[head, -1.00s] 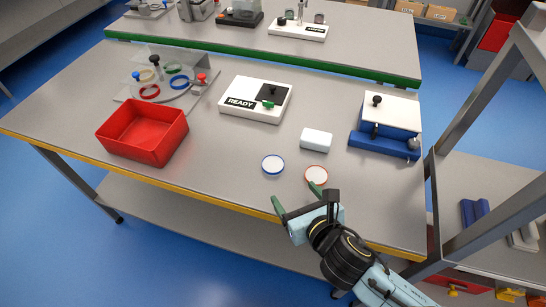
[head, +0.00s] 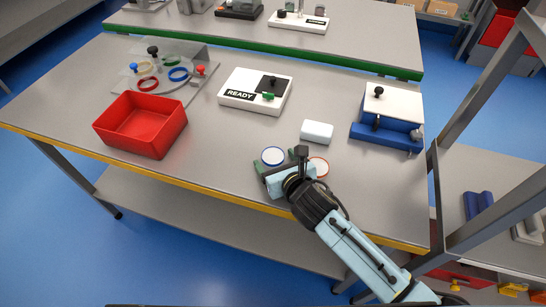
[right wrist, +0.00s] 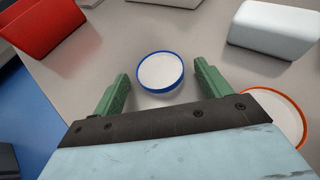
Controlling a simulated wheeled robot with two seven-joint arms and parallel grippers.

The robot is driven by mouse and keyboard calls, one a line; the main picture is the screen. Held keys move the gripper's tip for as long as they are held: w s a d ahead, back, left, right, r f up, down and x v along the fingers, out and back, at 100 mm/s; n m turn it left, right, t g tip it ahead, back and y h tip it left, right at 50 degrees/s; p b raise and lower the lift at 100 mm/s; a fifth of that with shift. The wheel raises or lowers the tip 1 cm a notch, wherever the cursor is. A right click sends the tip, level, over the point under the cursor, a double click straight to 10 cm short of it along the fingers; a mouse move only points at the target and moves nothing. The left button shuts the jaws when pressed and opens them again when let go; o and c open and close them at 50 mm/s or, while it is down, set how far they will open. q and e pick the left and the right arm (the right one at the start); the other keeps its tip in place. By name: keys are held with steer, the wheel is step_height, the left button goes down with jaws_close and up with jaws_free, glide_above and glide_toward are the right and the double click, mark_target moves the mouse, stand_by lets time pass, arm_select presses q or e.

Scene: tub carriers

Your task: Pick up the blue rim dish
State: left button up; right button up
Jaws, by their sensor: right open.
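The blue rim dish (head: 273,156) is a small round white dish with a blue rim, flat on the table near its front edge. It also shows in the right wrist view (right wrist: 160,71), just beyond and between my fingertips. My right gripper (head: 277,159) is open with green fingers; in the right wrist view its fingers (right wrist: 160,80) stand on either side of the dish's near part, with nothing held. A similar dish with an orange-red rim (head: 318,167) lies right beside my right gripper, partly hidden by it in the head view. My left gripper is not in view.
A white block (head: 317,132) lies behind the dishes. A red bin (head: 141,139) is at left, a white READY box (head: 240,101) behind, and a blue-and-white device (head: 388,133) at right. The table between bin and dishes is clear.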

steer(key=c, duration=1.1)
